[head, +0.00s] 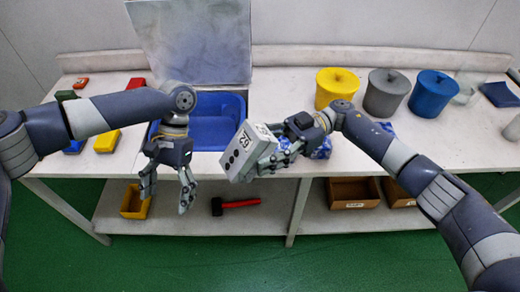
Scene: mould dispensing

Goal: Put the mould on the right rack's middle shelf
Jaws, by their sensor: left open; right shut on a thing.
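A pale grey block with dark dots on one face and the number 62 on another, which looks like the mould (238,158), is tilted in the air in front of the bench's front edge. My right gripper (268,160) is shut on it from the right. My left gripper (167,194) is open and empty, fingers pointing down, in front of the bench and left of the block. No rack can be made out in this view, so its middle shelf is not seen.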

